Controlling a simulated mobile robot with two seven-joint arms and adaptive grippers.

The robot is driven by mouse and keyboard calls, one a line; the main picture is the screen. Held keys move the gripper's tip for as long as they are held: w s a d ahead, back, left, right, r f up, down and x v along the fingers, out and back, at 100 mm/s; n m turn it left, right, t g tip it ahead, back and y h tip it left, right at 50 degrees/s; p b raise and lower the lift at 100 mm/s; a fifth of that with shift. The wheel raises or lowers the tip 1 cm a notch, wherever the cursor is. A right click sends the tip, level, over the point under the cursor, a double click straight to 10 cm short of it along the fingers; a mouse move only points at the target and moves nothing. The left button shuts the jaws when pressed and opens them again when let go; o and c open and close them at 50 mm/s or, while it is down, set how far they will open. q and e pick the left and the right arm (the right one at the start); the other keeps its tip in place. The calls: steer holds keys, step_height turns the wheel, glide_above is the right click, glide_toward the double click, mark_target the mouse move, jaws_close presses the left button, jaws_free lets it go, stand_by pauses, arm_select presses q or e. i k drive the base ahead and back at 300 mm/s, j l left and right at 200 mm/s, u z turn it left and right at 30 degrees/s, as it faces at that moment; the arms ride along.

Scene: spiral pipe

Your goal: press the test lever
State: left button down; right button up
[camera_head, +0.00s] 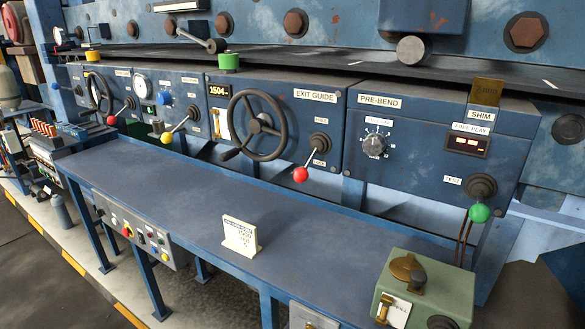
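The test lever (480,199) is on the right end of the blue machine panel, beside a white "TEST" label (452,180). It has a dark round base and a green ball knob (480,213) that hangs downward below the base. Neither of my grippers shows in the head view, so I see nothing touching the lever.
A blue shelf (180,189) runs below the panel, with a white card (240,236) standing on it. A green box (425,290) stands at the lower right, below the lever. A handwheel (258,125) and a red-knobbed lever (301,174) are left of the PRE-BEND panel (400,150).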

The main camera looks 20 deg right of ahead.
mark_target(479, 213)
steer(key=z, duration=1.65)
steer(key=k+j, duration=0.1)
